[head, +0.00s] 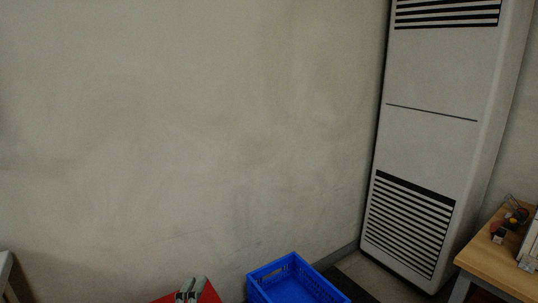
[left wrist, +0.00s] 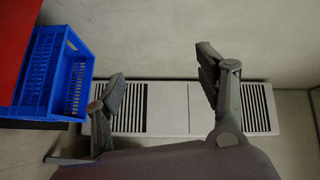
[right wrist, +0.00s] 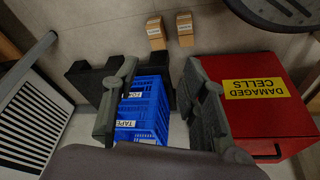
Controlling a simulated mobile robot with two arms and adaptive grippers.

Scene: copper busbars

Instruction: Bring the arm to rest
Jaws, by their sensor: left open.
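My left gripper (left wrist: 165,90) shows in the left wrist view with its two dark fingers spread wide and nothing between them. Behind it are the wall and a tall white vented unit. My right gripper (right wrist: 162,95) shows in the right wrist view with its fingers apart. A blue crate (right wrist: 150,105) is seen beyond the gap, with no sign of contact. No busbar can be made out in any view.
In the head view, a blue crate (head: 262,285) stands low in the middle, beside a red surface (head: 208,296). The white unit (head: 430,140) and a wooden table (head: 490,262) are at right. A red "DAMAGED CELLS" box (right wrist: 255,120) and small cartons (right wrist: 185,28) show in the right wrist view.

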